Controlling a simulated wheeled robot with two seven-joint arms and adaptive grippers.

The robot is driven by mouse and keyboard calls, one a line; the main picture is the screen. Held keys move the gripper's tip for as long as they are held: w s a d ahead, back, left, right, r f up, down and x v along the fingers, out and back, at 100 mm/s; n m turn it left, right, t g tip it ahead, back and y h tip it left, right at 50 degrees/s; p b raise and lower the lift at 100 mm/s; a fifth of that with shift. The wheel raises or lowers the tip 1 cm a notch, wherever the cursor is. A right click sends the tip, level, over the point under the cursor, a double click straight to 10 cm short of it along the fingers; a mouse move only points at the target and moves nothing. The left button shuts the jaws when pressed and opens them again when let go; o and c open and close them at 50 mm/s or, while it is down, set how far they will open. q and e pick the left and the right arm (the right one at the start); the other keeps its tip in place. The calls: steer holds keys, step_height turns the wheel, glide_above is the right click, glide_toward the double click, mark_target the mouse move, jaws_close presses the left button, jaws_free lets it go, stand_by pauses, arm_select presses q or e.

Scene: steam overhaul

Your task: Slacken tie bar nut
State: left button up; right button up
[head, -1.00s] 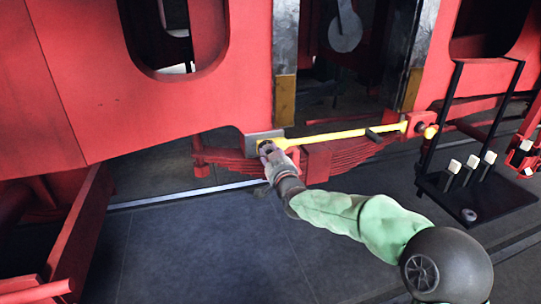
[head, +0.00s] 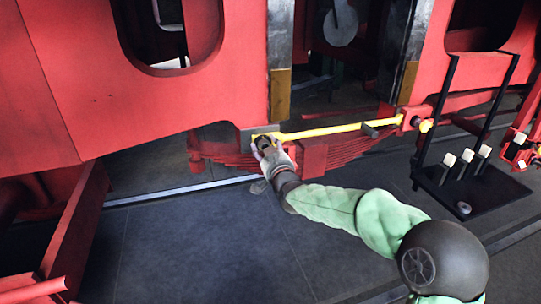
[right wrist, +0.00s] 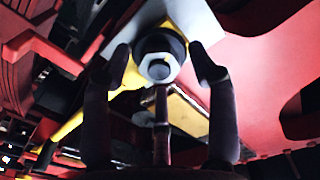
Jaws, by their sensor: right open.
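The yellow tie bar (head: 325,130) runs across the opening under the red frame, between two red-framed ends. The tie bar nut (right wrist: 158,68) is a pale hexagon with a dark round part behind it, centred in the right wrist view. My right gripper (right wrist: 160,62) is open, with one dark finger on each side of the nut; I cannot tell whether they touch it. In the head view my right gripper (head: 263,146) is at the left end of the bar and hides most of the nut. My left gripper is not in view.
A black rack (head: 470,190) with several pale-topped pieces stands on the floor at the right. A red leaf spring (head: 330,155) lies just below the bar. Red frame plates (head: 200,100) stand close above and left. The floor (head: 200,240) in front is clear.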

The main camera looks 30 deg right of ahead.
steer(key=v, duration=1.1)
steer(key=shift+s, duration=0.4)
